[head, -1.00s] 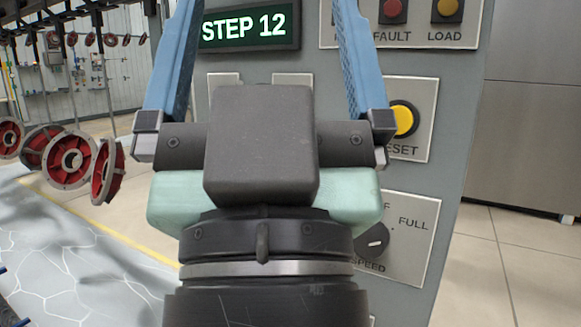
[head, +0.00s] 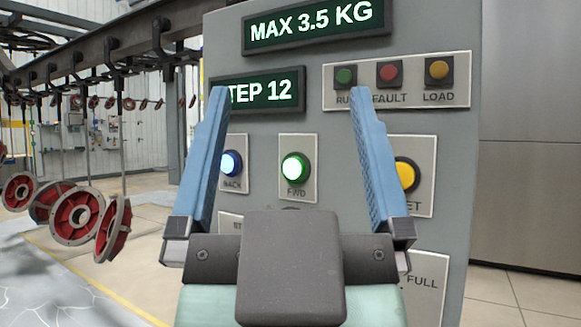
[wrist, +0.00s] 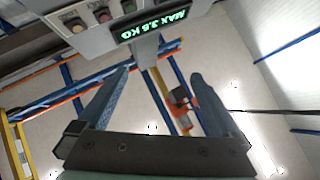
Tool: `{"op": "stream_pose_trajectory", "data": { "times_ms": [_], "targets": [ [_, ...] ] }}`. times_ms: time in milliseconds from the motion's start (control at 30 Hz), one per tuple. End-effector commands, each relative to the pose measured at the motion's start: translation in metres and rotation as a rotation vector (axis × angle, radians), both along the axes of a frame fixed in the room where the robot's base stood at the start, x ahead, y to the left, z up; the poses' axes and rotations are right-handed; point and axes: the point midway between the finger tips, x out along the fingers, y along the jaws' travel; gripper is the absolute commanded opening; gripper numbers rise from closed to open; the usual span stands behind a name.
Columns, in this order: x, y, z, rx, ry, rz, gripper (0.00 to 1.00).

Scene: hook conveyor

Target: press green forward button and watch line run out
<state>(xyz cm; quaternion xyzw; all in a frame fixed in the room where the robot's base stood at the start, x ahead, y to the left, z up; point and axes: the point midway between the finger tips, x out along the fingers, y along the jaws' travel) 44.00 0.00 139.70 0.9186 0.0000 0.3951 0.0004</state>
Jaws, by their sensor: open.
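The green FWD button (head: 296,167) glows on its pale plate on the grey control panel (head: 275,125). In the head view it shows between the two blue fingers of my gripper (head: 290,100). My gripper is open and empty, with its fingers spread wide in front of the panel. No contact with the button can be seen. Red-and-grey wheel-like parts (head: 76,216) hang from the hook conveyor (head: 110,50) at the left. In the wrist view my gripper (wrist: 160,75) is also open, below the upper part of the panel.
A blue BACK button (head: 231,164) sits left of FWD, partly behind a finger. A yellow RESET button (head: 405,174) is at the right. RUN, FAULT and LOAD lamps (head: 388,72) and displays reading "MAX 3.5 KG" (head: 318,24) and "STEP 12" (head: 262,92) are above. Floor shows at right.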

Motion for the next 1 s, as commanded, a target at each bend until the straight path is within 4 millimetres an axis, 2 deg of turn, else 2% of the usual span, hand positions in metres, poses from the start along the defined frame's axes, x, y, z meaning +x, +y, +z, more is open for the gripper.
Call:
{"op": "stream_pose_trajectory", "data": {
  "times_ms": [33,67,533,567,1000],
  "targets": [
    [0.0,0.0,0.0,0.0,0.0,0.0,0.93],
    [0.0,0.0,0.0,0.0,0.0,0.0,0.87],
    [0.0001,0.0,-0.0001,0.0,0.0,0.0,0.03],
    [0.0001,0.0,-0.0001,0.0,0.0,0.0,0.0],
    [0.0001,0.0,-0.0001,0.0,0.0,0.0,0.0]
  ]
}}
